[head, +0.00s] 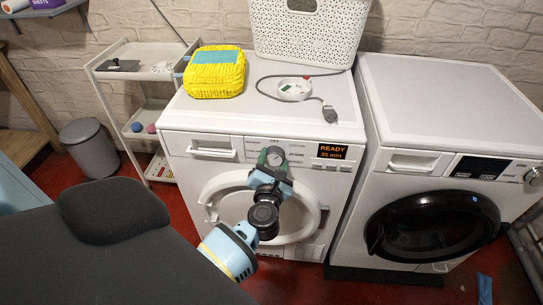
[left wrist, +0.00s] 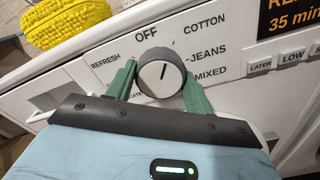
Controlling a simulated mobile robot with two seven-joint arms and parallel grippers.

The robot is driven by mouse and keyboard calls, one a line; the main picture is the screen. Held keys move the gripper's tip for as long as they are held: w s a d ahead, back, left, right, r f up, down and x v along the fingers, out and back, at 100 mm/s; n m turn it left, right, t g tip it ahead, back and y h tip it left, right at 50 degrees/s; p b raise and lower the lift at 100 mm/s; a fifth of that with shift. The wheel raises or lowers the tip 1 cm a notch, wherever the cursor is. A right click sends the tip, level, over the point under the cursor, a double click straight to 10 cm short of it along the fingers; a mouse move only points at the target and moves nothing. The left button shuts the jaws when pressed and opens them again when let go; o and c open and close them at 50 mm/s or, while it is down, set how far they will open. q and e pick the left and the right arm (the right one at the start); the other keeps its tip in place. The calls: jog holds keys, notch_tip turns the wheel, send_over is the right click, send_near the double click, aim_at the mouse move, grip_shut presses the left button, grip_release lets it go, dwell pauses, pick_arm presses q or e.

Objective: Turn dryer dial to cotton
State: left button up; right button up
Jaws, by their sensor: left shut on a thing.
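The white dryer (head: 200,172) stands in front of me, with its dial (head: 275,158) in the middle of the front panel. In the left wrist view the dial (left wrist: 161,76) has a dark rim, a pale face and a black pointer line. The line points up and slightly right, between the OFF label (left wrist: 147,33) and the COTTON label (left wrist: 204,27). JEANS and MIXED are printed to the right, REFRESH to the left. My left gripper (head: 272,160) is shut on the dial, one green finger on each side. My right gripper is in neither view.
The dryer's display (head: 331,151) reads READY, 35 min. A yellow bundle (head: 214,73), a round white device (head: 294,89) with a cable and a white basket (head: 308,32) stand on top. A washing machine (head: 450,100) adjoins on the right, a shelf cart (head: 140,72) on the left.

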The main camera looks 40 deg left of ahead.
pick_arm(q)
jog(key=shift+r+m+p, duration=0.1)
jog(key=shift+m+p, duration=0.45)
jog(key=shift+m, duration=0.65)
jog(key=o, duration=0.9)
jog(key=shift+o, duration=0.4)
jog(key=shift+s, duration=0.1)
